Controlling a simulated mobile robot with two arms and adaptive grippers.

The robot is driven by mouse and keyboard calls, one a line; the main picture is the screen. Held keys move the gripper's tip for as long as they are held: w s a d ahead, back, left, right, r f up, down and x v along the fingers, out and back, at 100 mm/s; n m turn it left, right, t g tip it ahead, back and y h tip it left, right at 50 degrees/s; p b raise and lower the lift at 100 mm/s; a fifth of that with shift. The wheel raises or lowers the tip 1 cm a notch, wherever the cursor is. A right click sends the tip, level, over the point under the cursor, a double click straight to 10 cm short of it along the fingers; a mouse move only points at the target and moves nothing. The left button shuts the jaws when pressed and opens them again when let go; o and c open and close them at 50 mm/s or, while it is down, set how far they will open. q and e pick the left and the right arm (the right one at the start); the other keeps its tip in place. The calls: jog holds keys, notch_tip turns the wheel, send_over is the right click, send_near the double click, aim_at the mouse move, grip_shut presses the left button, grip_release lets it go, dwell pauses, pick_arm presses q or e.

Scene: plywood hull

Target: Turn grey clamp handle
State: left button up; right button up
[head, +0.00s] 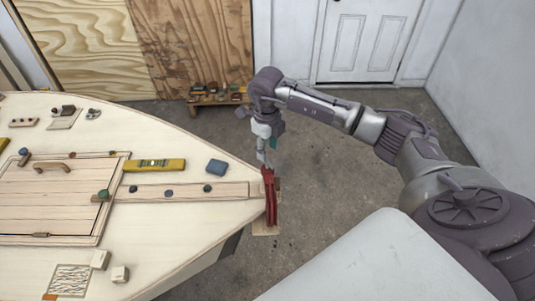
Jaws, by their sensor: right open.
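A red clamp (270,198) stands at the pointed right end of the pale plywood hull (190,220). My right gripper (263,158) points down just above the top of the clamp. It is open, but small in the picture. I cannot pick out the grey clamp handle from the grey gripper parts there, and cannot tell whether the fingers touch it or stand around it. My left gripper is not in view.
A low bench with small items (218,97) stands behind. Concrete floor (330,165) is open right of the hull.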

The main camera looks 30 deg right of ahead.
aim_at(268, 162)
jog(key=shift+f+p, duration=0.45)
jog(key=shift+f, duration=1.9)
grip_shut()
